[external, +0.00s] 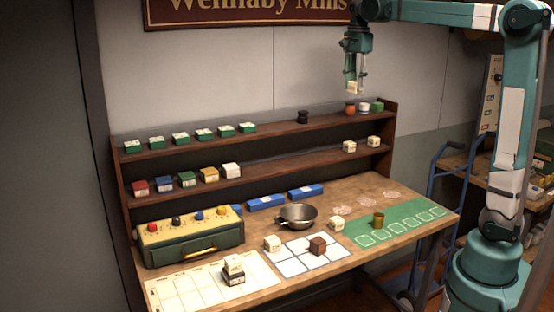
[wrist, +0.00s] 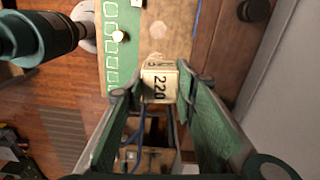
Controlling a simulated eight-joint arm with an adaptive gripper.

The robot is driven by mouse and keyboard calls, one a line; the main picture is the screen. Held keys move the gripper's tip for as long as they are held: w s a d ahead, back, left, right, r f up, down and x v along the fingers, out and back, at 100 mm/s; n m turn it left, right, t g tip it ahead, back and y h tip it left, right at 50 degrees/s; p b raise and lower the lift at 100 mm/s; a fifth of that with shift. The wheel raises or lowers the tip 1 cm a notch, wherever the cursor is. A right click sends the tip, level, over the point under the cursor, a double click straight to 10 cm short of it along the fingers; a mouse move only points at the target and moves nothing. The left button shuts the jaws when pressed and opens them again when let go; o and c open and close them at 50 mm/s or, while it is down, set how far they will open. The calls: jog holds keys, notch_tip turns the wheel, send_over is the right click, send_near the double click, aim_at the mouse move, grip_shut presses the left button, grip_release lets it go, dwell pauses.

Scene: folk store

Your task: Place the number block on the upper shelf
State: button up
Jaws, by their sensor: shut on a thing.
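A cream number block (wrist: 159,84) marked 220 is held between the fingertips of my gripper (wrist: 157,92) in the wrist view. In the external view the block (external: 353,87) shows small and pale at the tips of my gripper (external: 352,81), which points down. Both are in the air, appearing above the right end of the upper shelf (external: 268,129). The block appears apart from the shelf; its exact depth is hard to judge. The shelf holds green-and-white boxes at left, a dark jar (external: 303,117) and several small items at its right end.
An orange jar (external: 350,107), a white item (external: 364,107) and a green block (external: 377,106) stand below my gripper. The shelf is clear between the dark jar and orange jar. A metal bowl (external: 298,216) stands on the table.

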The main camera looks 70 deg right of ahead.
jog(key=w+r+p, duration=0.1)
jog(key=w+p, duration=0.4)
jog(key=w, duration=0.9)
jog(key=m+p, duration=0.1)
jog(key=p, duration=0.6)
send_over(274, 126)
jog(key=f, duration=0.7)
jog(key=shift+s+a+b, duration=0.15)
jog(key=shift+a+b, duration=0.15)
jog(key=shift+f, duration=0.1)
jog(key=shift+f+p, duration=0.3)
jog(key=shift+f, duration=2.55)
jog(key=shift+f, duration=2.05)
jog(key=shift+f, duration=0.15)
